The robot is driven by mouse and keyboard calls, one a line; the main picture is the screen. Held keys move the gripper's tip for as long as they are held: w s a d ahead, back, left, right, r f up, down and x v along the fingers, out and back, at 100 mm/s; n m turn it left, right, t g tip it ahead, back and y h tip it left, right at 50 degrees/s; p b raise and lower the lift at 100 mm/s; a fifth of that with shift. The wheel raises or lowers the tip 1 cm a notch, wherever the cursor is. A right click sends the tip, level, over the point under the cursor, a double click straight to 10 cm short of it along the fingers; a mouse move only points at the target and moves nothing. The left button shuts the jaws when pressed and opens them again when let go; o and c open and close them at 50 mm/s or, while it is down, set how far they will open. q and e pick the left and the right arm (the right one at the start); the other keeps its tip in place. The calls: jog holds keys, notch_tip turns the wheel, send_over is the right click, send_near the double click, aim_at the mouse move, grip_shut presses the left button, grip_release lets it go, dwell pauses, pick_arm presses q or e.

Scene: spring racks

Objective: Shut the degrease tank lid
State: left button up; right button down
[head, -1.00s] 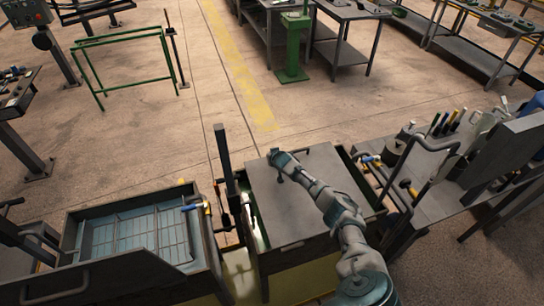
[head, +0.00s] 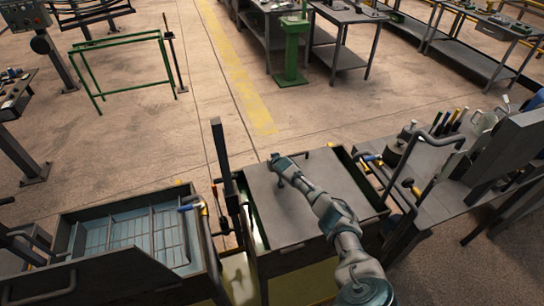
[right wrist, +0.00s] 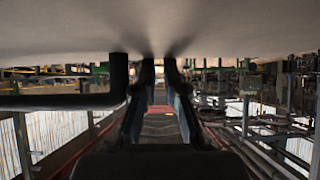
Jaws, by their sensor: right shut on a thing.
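A flat grey lid (head: 315,185) lies nearly level over the right-hand tank (head: 290,262). No label is readable. My right gripper (head: 279,162) is at the far left part of the lid, with its arm reaching across it from the front. In the right wrist view, my right gripper (right wrist: 160,68) has its fingers close together just at the pale lid surface (right wrist: 230,20). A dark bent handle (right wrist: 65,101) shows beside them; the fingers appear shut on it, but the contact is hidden. My left gripper is not in view.
An open tank (head: 205,268) with bluish liquid and a wire rack stands to the left. A dark upright post (head: 220,160) rises between the tanks. A bench (head: 440,195) with tools and a bent pipe is close on the right.

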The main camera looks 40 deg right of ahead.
jog(key=shift+s+a+f+p, duration=0.3)
jog(key=shift+a+f, duration=0.05)
jog(key=shift+f, duration=0.05)
jog(key=r+p, duration=0.2)
jog(key=r, duration=0.1)
jog(key=d+r+p, duration=0.1)
jog(key=r+p, duration=0.1)
jog(key=shift+w+d, duration=0.1)
jog(key=shift+w, duration=0.3)
jog(key=v, duration=0.9)
jog(key=shift+r, duration=0.5)
jog(key=shift+s, duration=0.1)
